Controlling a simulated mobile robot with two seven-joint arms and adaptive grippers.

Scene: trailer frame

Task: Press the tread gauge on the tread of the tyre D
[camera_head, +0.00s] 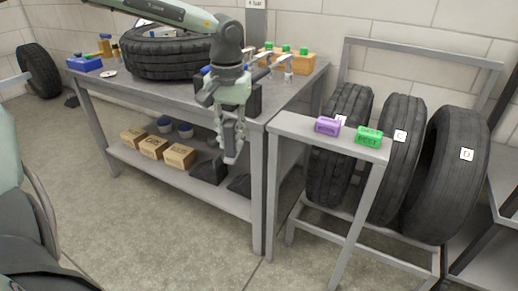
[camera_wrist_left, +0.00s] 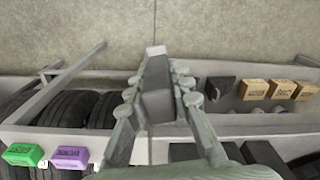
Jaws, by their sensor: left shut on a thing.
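Tyre D (camera_head: 447,196) stands upright at the right end of the tyre rack, with a white label marked D on its tread. Tyre C (camera_head: 398,178) stands to its left, and another tyre (camera_head: 345,130) is further left. My left gripper (camera_head: 230,155) points down in front of the workbench's right part, left of the rack and well apart from tyre D. In the left wrist view its fingers (camera_wrist_left: 157,85) are shut on a dark grey block-like thing with a pale end (camera_wrist_left: 156,52), seemingly the tread gauge. In the head view the held thing is mostly hidden. My right gripper is not in view.
A purple block (camera_head: 327,126) and a green block (camera_head: 369,136) lie on the rack's front ledge (camera_head: 295,125). The workbench (camera_head: 185,86) bears a lying tyre (camera_head: 160,58); cardboard boxes (camera_head: 154,147) sit on its lower shelf. The floor (camera_head: 170,235) in front is clear.

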